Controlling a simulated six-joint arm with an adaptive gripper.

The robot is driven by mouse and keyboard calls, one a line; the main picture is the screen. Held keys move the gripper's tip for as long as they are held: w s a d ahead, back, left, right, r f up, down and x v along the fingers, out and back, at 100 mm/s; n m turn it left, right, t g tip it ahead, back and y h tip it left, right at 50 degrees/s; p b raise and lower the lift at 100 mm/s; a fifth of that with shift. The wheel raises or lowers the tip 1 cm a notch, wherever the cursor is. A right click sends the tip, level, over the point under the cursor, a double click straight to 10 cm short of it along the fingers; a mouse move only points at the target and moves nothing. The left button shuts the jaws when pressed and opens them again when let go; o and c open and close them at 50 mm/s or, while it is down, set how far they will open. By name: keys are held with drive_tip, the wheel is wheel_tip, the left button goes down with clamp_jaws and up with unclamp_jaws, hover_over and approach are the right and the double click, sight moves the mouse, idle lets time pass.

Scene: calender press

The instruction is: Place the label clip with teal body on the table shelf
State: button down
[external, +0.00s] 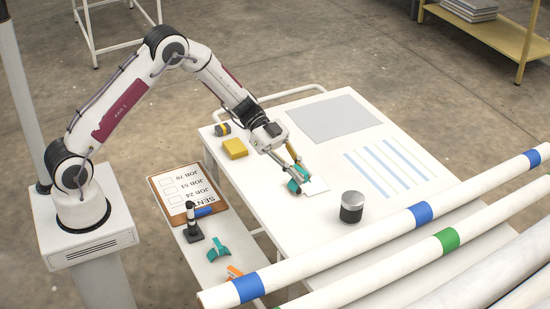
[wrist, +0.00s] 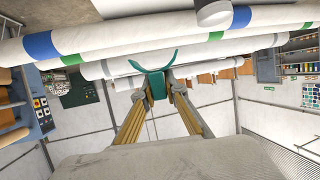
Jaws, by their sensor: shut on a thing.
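My gripper (external: 294,181) is shut on a teal label clip (external: 293,187), low over the white table (external: 285,222). I cannot tell whether the clip touches the tabletop. The wrist view shows the teal clip (wrist: 156,82) with its curved, open-ended part outward, between the fingertips of my gripper (wrist: 158,88). A lower, narrow white shelf (external: 203,262) runs along the table's left side. Another teal clip (external: 217,249) and an orange clip (external: 235,272) lie on it.
A clipboard (external: 186,190) and a black stand (external: 193,225) with a blue part share the shelf. A white card (external: 317,186) lies beside the held clip. A dark cylinder (external: 352,208), yellow block (external: 235,148) and grey mat (external: 333,119) are on the table. Long rolls (external: 380,231) cross the front right.

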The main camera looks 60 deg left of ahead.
drive_tip(key=s+a+n, duration=0.1)
drive_tip(key=s+a, duration=0.6)
drive_tip(key=a, duration=0.5)
drive_tip(key=n+t, duration=0.1)
drive_tip(key=t, duration=0.1)
hover_over(223, 229)
wheel_tip(223, 229, down, 17)
drive_tip(key=shift+w+f+y, duration=0.15)
drive_tip(key=shift+f+y, duration=0.05)
drive_tip(key=shift+y, duration=0.1)
drive_tip(key=shift+f, duration=0.1)
drive_tip(key=shift+f, duration=2.85)
drive_tip(key=shift+f, duration=2.05)
drive_tip(key=shift+f, duration=0.15)
